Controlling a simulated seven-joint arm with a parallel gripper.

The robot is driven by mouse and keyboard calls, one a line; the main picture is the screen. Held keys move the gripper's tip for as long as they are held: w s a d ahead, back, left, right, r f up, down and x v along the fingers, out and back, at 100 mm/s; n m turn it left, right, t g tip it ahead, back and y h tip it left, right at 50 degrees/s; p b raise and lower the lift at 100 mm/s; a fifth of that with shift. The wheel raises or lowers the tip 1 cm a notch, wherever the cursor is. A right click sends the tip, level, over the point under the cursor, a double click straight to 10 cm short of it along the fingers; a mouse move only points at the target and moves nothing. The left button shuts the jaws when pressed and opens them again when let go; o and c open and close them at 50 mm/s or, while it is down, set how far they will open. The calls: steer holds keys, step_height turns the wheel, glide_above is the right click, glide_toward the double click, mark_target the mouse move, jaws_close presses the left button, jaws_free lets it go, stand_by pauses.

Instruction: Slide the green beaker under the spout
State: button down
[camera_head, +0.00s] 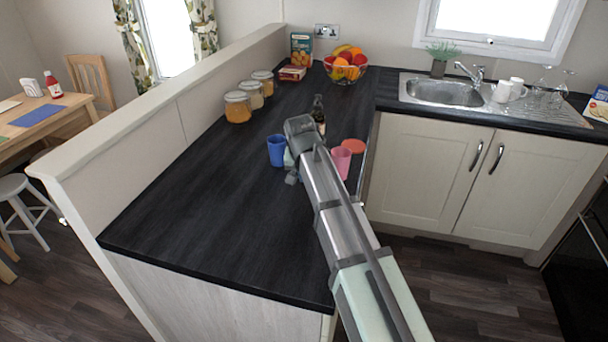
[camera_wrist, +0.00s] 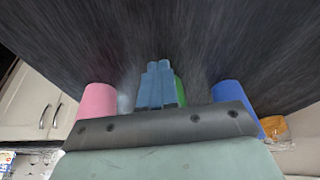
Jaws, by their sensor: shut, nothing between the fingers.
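The green beaker (camera_wrist: 180,92) shows only as a narrow green strip in the wrist view, just right of my fingers and mostly hidden behind them. I cannot make it out in the head view, where my arm covers that spot. My gripper (camera_wrist: 158,72) is shut and empty, pointing down close to the dark worktop; in the head view it is at the arm's far end (camera_head: 291,178). I cannot tell whether it touches the beaker. A tap with a curved spout (camera_head: 465,68) stands at the sink, back right; I see no other clear spout.
A blue cup (camera_head: 276,150) stands left of my gripper and a pink cup (camera_head: 341,161) right. A red disc (camera_head: 354,146) and dark bottle (camera_head: 318,112) are close by. Jars (camera_head: 238,107) line the left wall. The worktop's near part (camera_head: 215,225) is clear.

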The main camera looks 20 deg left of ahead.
steer(key=shift+w, duration=0.2)
steer(key=shift+w+a, duration=0.4)
steer(key=shift+w, duration=2.2)
steer(key=shift+w+a, duration=0.35)
steer(key=shift+w, duration=2.2)
steer(key=shift+w+a, duration=0.4)
steer(key=shift+w, duration=2.2)
steer(key=shift+s, duration=0.15)
steer(key=shift+s, duration=0.1)
steer(key=shift+s+d, duration=0.15)
steer(key=shift+s, duration=0.55)
steer(key=shift+s+d, duration=0.1)
steer(key=shift+s, duration=0.55)
step_height(320, 180, up, 10)
